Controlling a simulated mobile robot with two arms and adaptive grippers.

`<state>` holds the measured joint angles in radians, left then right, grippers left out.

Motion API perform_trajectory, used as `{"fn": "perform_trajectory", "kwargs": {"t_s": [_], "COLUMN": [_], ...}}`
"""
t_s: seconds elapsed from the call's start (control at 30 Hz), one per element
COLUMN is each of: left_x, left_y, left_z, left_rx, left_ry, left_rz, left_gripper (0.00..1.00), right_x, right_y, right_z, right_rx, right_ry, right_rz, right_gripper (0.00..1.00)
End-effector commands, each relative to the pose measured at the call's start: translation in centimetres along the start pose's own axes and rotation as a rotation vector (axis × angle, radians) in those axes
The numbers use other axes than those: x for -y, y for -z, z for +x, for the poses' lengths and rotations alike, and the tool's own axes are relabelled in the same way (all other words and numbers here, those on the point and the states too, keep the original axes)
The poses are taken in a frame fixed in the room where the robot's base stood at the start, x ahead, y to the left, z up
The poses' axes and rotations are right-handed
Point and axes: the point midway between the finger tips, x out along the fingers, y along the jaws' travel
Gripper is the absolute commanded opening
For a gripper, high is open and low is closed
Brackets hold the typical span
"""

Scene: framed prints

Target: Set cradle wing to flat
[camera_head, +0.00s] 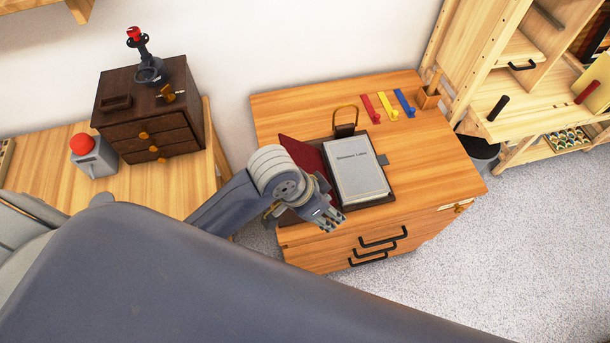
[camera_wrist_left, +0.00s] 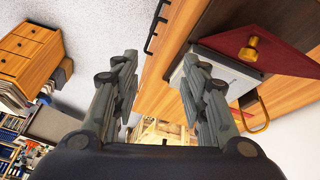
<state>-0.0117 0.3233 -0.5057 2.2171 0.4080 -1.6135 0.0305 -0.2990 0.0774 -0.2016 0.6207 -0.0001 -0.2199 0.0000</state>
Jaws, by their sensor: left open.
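A dark book cradle (camera_head: 379,201) lies on the wooden cabinet and holds a grey book (camera_head: 355,172). Its dark red wing (camera_head: 304,156) is on the book's left side and looks tilted rather than flat; the arm partly hides it. In the left wrist view the wing (camera_wrist_left: 285,55) shows at upper right with a brass knob (camera_wrist_left: 249,49) standing from it. My left gripper (camera_head: 333,216) is above the cabinet's front, near the wing's lower end. In the wrist view the gripper (camera_wrist_left: 160,58) has spread, empty fingers, with the knob to the right of them, apart.
A brass loop (camera_head: 345,118) stands behind the book. Red, yellow and blue hooks (camera_head: 388,106) lie at the cabinet's back. A dark drawer box (camera_head: 150,112) and red button (camera_head: 82,145) stand on the left table.

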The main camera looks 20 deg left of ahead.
Motion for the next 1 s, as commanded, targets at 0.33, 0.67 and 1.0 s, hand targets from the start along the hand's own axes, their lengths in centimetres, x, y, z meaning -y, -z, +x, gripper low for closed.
{"fn": "perform_trajectory", "kwargs": {"t_s": [0.33,0.67,1.0], "left_x": [2.3,9.1,10.9], "left_y": [3.4,3.6,3.0], "left_z": [-1.0,-3.7,-3.6], "left_rx": [0.175,0.380,0.429], "left_ry": [-0.029,0.027,0.039], "left_rz": [0.277,0.319,0.304], "left_gripper": [0.40,0.40,0.40], "right_x": [-0.5,-0.5,-0.4], "right_y": [-0.1,-0.1,-0.1], "right_z": [-0.3,-0.3,-0.6], "right_rx": [0.002,0.002,0.002], "right_ry": [-0.005,-0.005,-0.005], "right_rz": [-0.001,0.000,0.001], "right_gripper": [0.00,0.00,0.00]}}
